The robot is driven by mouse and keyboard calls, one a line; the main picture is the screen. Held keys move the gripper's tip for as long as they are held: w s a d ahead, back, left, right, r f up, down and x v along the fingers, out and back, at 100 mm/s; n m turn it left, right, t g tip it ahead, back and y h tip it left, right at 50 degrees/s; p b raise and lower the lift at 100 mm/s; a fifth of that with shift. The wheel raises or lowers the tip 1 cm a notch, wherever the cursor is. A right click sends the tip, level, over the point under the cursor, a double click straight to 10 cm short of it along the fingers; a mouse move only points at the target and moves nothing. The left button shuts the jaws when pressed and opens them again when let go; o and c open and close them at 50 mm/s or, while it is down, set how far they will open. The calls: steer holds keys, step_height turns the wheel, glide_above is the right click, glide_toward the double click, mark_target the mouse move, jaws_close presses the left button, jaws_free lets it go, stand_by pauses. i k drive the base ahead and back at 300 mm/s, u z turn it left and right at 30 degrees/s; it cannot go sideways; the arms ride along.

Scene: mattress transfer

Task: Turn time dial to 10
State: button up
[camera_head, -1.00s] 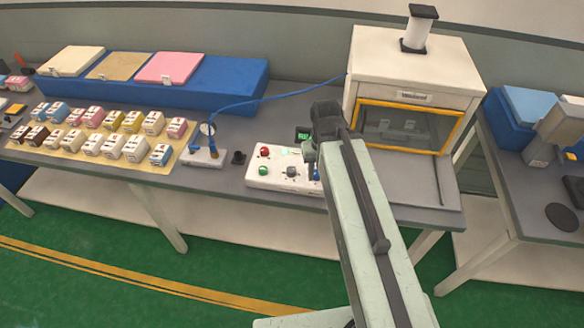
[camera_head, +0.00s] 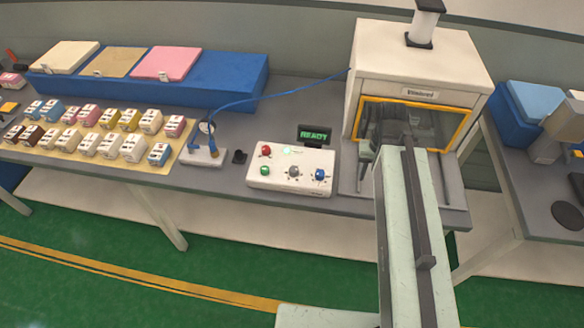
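The white control box (camera_head: 290,182) sits on the grey bench, left of the machine. On its face are a red knob (camera_head: 266,151), a green knob (camera_head: 264,171), a grey dial (camera_head: 293,173) and a blue dial (camera_head: 320,175). I cannot read any label or number there, so I cannot tell which is the time dial. The small display (camera_head: 316,135) behind it reads READY in green. My gripper (camera_head: 385,140) is in front of the machine's window, right of the box and apart from it. My arm partly hides it, so its opening is unclear.
The white machine (camera_head: 415,65) with an orange-framed window stands right of the box. A gauge with a blue hose (camera_head: 208,142) stands to the left. Several small cartons (camera_head: 108,145) lie on a tan mat farther left. The space before the box is clear.

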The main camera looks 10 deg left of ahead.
mark_target(293, 170)
steer(key=k, duration=0.9)
steer(key=u, duration=0.55)
steer(key=i, duration=1)
steer(key=z, duration=0.05)
